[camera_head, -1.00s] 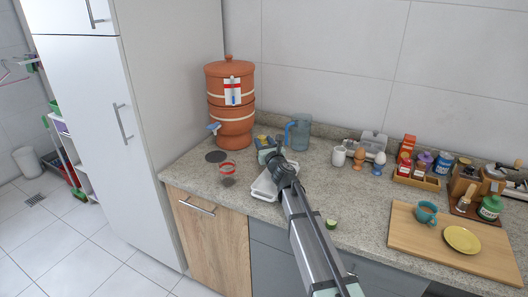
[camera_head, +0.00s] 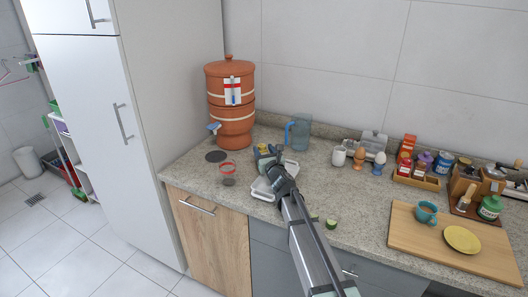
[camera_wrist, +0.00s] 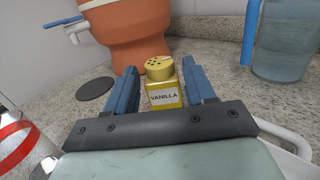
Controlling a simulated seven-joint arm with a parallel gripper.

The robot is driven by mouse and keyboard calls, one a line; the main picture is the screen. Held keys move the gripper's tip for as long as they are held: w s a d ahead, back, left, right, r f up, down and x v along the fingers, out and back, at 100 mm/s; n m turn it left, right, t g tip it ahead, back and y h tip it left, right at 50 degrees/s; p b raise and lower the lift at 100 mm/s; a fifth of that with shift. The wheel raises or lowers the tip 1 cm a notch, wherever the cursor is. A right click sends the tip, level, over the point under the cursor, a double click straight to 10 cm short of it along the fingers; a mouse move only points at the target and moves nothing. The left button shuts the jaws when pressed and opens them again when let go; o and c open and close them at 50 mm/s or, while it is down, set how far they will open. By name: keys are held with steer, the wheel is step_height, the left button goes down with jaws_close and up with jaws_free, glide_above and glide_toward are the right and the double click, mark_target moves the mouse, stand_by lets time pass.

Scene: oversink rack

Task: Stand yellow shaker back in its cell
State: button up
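The yellow shaker (camera_wrist: 164,94), with a gold perforated cap and a VANILLA label, stands upright in the wrist view. My gripper (camera_wrist: 160,72) is open, with one blue finger on each side of the shaker and small gaps beside it. In the head view my gripper (camera_head: 267,150) is left of the blue jug, over the counter, and mostly hides the shaker. The wooden rack (camera_head: 428,185) with several jars and boxes stands at the right; an empty cell cannot be made out clearly.
A clay water filter (camera_head: 230,105) stands behind left, and a blue jug (camera_head: 300,133) behind right. Egg cups, a white mug and a cutting board (camera_head: 455,240) are to the right.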

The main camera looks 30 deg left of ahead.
steer(key=shift+o, duration=1)
steer(key=shift+r, duration=0.2)
steer(key=shift+o, duration=0.5)
steer(key=v, duration=0.7)
steer(key=shift+s+d, duration=0.25)
